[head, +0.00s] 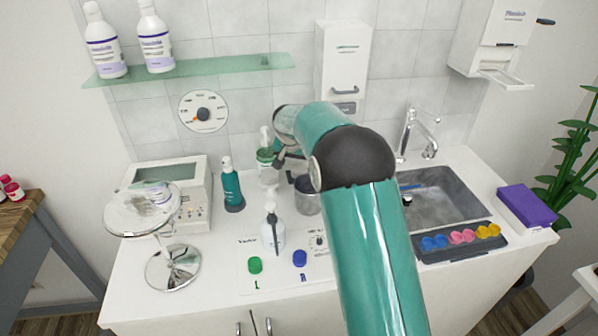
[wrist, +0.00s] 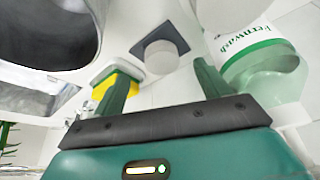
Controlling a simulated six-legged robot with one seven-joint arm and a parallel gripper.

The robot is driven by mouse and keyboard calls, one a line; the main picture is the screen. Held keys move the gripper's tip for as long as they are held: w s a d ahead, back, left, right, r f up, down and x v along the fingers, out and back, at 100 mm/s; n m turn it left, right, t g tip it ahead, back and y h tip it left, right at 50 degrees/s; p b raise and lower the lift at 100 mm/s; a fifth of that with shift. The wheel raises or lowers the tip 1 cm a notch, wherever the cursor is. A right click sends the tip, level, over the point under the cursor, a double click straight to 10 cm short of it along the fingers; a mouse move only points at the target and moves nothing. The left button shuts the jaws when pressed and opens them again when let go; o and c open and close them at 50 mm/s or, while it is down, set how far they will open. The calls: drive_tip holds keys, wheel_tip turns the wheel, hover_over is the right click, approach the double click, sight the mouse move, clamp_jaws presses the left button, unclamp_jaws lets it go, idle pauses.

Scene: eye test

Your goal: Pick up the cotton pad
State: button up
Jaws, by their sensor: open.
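In the wrist view a white, round, thick disc (wrist: 162,57), which looks like the cotton pad, rests on a dark grey square (wrist: 180,36). My gripper (wrist: 160,70) is open and empty, its two green fingers on either side of the disc in the picture. I cannot tell how far the fingertips are from it. In the head view my gripper (head: 282,160) is at the back of the counter, partly hidden by my arm. I cannot make out the pad there.
A green-labelled bottle (wrist: 262,55) stands close by the right finger. A yellow, green and white block (wrist: 108,80) is behind the left finger. A metal pot (wrist: 45,25) is at upper left, also in the head view (head: 307,197). A pump bottle (head: 272,232) stands in front.

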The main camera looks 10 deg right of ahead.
sight(299, 169)
drive_tip(key=x, duration=0.5)
drive_tip(key=shift+w+d, duration=0.1)
drive_tip(key=shift+w, duration=0.2)
drive_tip(key=c, duration=1)
